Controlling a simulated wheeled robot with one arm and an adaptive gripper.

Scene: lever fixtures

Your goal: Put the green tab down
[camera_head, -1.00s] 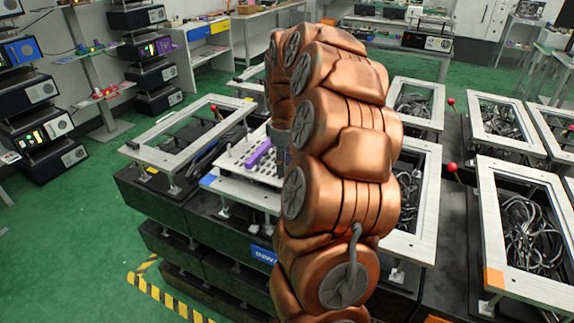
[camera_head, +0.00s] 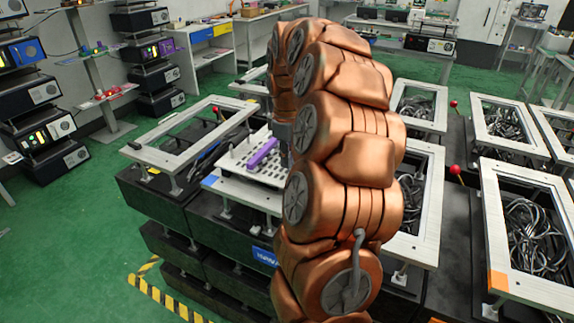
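I cannot make out a green tab in the head view. A purple bar (camera_head: 262,152) lies tilted on a white plate with rows of dark holes (camera_head: 238,168), inside a metal-framed fixture at the middle. My copper-coloured arm rises in front of this fixture and covers its right part. A grey part at the end of my arm (camera_head: 283,131) shows just right of the purple bar, above the plate. The fingers are hidden behind my arm, so what they hold and whether they are open cannot be seen.
An empty-looking metal frame (camera_head: 170,160) stands left of the plate. Frames with bundled cables (camera_head: 532,225) and red ball-ended levers (camera_head: 455,170) stand to the right. Racks of instruments (camera_head: 40,125) line the left. Green floor (camera_head: 90,230) is clear at front left, beside yellow-black striping (camera_head: 165,298).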

